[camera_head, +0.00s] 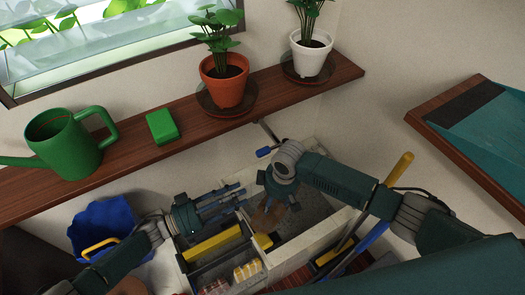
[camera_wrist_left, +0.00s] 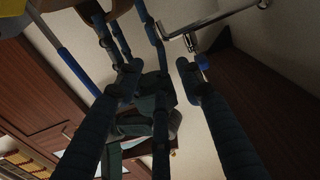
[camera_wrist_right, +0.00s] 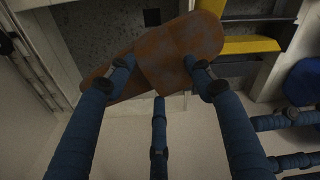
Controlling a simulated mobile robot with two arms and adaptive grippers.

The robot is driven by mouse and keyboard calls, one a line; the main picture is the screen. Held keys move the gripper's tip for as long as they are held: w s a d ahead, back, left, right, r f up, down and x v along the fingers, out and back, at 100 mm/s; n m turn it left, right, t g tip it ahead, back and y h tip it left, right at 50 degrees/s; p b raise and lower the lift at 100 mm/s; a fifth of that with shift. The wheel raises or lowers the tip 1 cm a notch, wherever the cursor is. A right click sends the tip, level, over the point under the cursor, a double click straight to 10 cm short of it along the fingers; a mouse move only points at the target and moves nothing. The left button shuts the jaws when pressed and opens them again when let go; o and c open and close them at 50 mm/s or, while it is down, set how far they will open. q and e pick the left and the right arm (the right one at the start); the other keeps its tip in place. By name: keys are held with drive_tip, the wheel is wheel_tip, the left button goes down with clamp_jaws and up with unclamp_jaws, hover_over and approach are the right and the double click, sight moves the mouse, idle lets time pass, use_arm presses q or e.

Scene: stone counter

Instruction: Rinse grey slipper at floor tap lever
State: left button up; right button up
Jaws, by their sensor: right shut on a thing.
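A slipper (camera_wrist_right: 180,52), brown rather than grey in the picture, is held between the fingers of my right gripper (camera_wrist_right: 160,72). In the head view the slipper (camera_head: 264,220) is partly covered by that gripper (camera_head: 280,203), over a pale trough. The tap lever (camera_head: 264,151) has a blue end and sits on the wall just above the right gripper. The lever (camera_wrist_left: 203,62) and its chrome pipe (camera_wrist_left: 225,15) also show in the left wrist view, by one fingertip. My left gripper (camera_head: 232,196) is open and empty, left of the right gripper, its fingers spread (camera_wrist_left: 158,72).
A wooden shelf (camera_head: 180,140) with a green watering can (camera_head: 64,143), green block (camera_head: 162,126) and potted plants (camera_head: 225,80) runs above the work area. A blue bucket (camera_head: 102,222) stands left. The trough (camera_head: 318,233) is flanked by yellow-handled tools (camera_head: 398,168).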

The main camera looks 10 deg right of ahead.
use_arm(q)
approach(256, 154)
drive_tip(key=shift+m+t, duration=0.3)
drive_tip(key=shift+m, duration=0.1)
drive_tip(key=x, duration=1.2)
drive_tip(key=shift+s+d+f, duration=0.15)
drive_tip(key=shift+d+f, duration=0.05)
clamp_jaws()
